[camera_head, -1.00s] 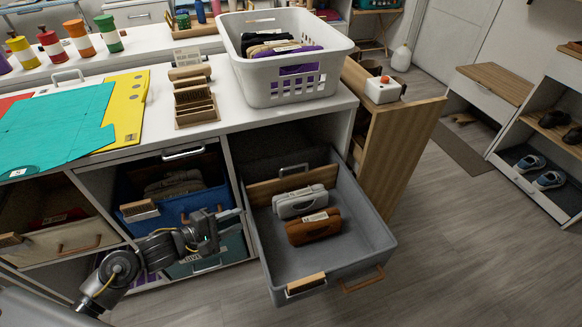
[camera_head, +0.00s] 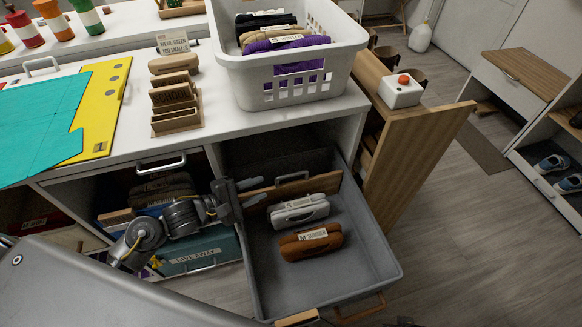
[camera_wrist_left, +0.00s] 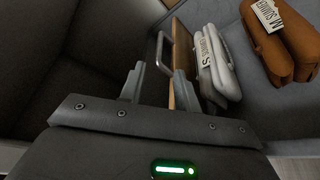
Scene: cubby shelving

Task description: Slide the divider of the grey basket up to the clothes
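The grey basket (camera_head: 381,262) is pulled out from under the counter. The folded clothes, a light grey bundle (camera_head: 299,211) and a brown bundle (camera_head: 310,244), lie in front of the divider. The grey bundle is close to the divider; I cannot tell whether they touch. My left gripper (camera_head: 255,191) is open at the divider's left end. In the wrist view its fingers (camera_wrist_left: 158,84) are apart, with the handle ahead of them. My right gripper is not seen.
A white basket of clothes (camera_head: 262,96) and a wooden card holder (camera_head: 175,112) stand on the counter above. A teal box (camera_head: 203,251) sits in the cubby to the left. A wooden pull-out panel (camera_head: 415,145) stands right of the basket.

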